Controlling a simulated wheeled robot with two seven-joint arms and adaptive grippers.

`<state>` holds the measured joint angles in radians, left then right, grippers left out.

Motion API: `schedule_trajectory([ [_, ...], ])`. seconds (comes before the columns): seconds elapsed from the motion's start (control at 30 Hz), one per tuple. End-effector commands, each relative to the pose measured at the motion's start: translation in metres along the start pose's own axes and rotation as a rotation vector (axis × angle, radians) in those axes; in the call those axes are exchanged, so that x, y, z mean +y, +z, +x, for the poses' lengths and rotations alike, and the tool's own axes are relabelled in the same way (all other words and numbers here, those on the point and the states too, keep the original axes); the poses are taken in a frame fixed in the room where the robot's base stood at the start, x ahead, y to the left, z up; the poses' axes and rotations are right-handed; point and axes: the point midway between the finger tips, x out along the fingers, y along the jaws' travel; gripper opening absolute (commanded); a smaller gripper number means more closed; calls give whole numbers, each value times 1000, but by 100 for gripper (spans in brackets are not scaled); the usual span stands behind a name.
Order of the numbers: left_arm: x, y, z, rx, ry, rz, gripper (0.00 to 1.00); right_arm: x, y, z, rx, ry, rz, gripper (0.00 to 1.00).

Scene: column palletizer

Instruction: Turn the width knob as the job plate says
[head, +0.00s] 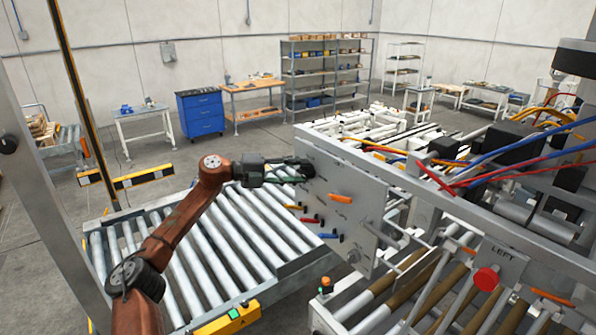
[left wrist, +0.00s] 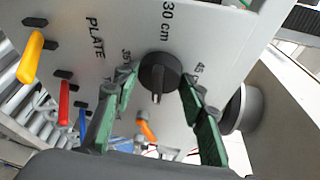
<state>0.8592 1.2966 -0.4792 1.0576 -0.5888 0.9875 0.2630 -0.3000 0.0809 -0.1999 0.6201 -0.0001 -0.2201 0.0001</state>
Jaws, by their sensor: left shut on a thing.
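The width knob (left wrist: 158,72) is a round black knob on a grey panel (left wrist: 215,35). In the left wrist view "30 cm" is printed above it, with "35" to its left and "45" to its right. A pale mark on the knob points toward the bottom of that view. My left gripper (left wrist: 160,108) is shut on the knob, its green-padded fingers on either side. In the head view my left gripper (head: 298,171) reaches the panel's upper left edge and mostly hides the knob. The word "PLATE" shows on the panel; no job plate instruction is readable. My right gripper is not in view.
Yellow (left wrist: 31,57), red (left wrist: 64,101) and blue levers (head: 330,236) stick out of the panel's left side. An orange handle (head: 340,198) is close to the knob. A roller conveyor (head: 215,235) lies below my left arm. Machine rails and hoses fill the right.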

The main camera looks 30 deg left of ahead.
Motion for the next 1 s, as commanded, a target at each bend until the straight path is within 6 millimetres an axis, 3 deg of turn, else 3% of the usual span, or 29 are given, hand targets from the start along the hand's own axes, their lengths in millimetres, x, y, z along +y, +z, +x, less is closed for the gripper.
schedule_trajectory([
  [0.53,1,0,0,-2,12,23,14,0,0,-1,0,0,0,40],
  [0.57,1,0,0,-2,12,22,40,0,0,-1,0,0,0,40],
  [0.8,1,0,0,-2,11,22,56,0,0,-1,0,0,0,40],
  [1.0,0,0,0,-2,10,22,56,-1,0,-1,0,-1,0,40],
])
